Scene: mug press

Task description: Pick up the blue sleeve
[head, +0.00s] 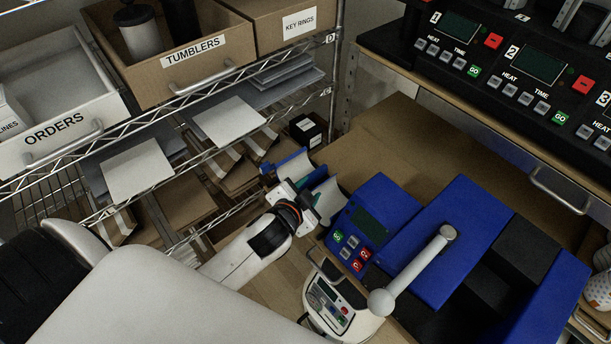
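The blue sleeve (326,204) appears as a small curved blue piece with a pale inner face, right at the tips of my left gripper (304,186). More blue shows at the upper left of the gripper, and I cannot tell whether it is part of the same sleeve. My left gripper reaches in from the lower left, beside the large blue press (440,240). Its fingers partly cover the sleeve, so I cannot tell whether they are shut on it. My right gripper is not in view.
A white device (341,308) with buttons stands close below the gripper. The press's white lever (412,271) sticks up to its right. A wire shelf with a tumblers bin (197,78) and an orders bin (55,130) stands at left. Control panels (530,65) line the back right.

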